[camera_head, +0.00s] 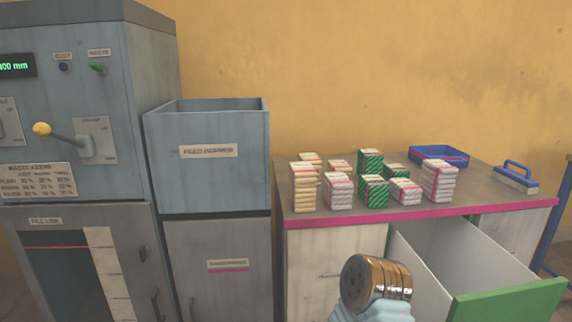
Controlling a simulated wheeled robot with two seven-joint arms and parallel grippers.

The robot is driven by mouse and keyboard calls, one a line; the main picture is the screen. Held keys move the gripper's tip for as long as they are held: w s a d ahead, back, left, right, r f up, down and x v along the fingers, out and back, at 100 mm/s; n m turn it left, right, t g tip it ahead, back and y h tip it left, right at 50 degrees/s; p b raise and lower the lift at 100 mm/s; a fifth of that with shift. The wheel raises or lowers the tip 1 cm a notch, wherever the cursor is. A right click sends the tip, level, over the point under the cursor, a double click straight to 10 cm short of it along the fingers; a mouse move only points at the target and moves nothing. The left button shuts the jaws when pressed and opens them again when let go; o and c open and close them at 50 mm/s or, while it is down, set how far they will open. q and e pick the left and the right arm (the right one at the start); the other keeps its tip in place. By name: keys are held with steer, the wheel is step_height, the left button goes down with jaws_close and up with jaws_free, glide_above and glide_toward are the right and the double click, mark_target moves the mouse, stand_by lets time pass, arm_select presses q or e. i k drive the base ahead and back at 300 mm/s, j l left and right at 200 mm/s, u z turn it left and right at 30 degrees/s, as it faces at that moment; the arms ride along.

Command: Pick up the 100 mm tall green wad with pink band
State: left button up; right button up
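Three green wads stand in the middle of the table. A tall one (375,192) stands at the front edge, another (370,163) stands behind it, and a shorter one (396,172) is to the right. Pinkish traces show on the two taller ones, but the bands are too small to read clearly. The exact heights cannot be read. None of the wads is held. Neither of my grippers is in view; only a copper-ringed part of my arm shows at the bottom centre.
Cream and white-pink wads (438,181) crowd around the green ones on the table (470,205). An open drawer with a green front (508,304) juts out below. A feed hopper (208,180) stands left.

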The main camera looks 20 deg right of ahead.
mark_target(369, 160)
steer(key=z, duration=1.1)
